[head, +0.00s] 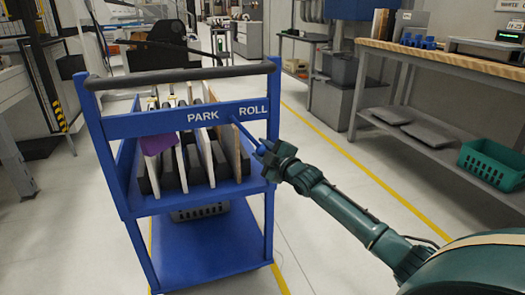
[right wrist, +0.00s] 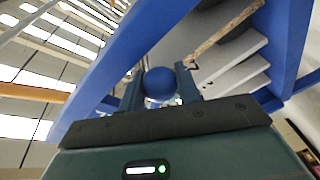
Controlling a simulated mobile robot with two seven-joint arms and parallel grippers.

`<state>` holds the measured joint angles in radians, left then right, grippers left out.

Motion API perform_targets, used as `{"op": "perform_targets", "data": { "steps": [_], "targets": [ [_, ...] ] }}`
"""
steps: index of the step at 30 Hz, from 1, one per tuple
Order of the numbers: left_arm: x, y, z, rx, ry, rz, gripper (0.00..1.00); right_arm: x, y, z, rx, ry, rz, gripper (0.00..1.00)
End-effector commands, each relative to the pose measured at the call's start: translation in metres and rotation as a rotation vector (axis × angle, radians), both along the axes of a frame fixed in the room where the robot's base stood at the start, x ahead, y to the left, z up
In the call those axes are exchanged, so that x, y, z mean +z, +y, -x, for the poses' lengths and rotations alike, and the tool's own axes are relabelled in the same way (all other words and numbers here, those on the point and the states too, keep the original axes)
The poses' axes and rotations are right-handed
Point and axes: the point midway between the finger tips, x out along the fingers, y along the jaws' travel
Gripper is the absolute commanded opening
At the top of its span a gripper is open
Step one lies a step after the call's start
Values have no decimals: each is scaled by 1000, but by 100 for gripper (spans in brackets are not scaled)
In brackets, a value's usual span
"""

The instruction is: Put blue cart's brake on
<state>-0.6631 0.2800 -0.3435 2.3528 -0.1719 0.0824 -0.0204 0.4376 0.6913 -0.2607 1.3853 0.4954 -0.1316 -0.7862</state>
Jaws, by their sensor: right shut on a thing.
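The blue cart (head: 160,123) stands in front of me, its front crossbar lettered PARK on the left and ROLL on the right. A thin blue brake lever (head: 245,132) comes out of the crossbar near the gap between the two words and slants down to the right toward my right gripper (head: 262,149). In the right wrist view the lever's round blue knob (right wrist: 159,84) sits between the two fingers of the right gripper (right wrist: 160,88), which is shut on it. The knob is mostly hidden in the head view. My left gripper is not in view.
The cart holds upright panels (head: 205,155) in dark slots and has a black push handle (head: 180,75) on top. A workbench (head: 440,58) with a green basket (head: 492,165) on its lower shelf is at the right. Open floor lies between cart and bench.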

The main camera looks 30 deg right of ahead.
Motion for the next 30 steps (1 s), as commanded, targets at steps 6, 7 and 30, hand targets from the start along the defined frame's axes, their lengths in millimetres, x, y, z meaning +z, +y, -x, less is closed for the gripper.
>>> {"op": "perform_targets", "data": {
  "steps": [6, 7, 30],
  "targets": [
    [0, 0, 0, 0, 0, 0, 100, 0, 0, 0, 0, 0, 0, 0],
    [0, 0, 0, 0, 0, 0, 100, 0, 0, 0, 0, 0, -1, 0],
    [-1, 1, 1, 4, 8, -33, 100, -26, 61, -14, 2, -105, -447, 0]
  ]
}}
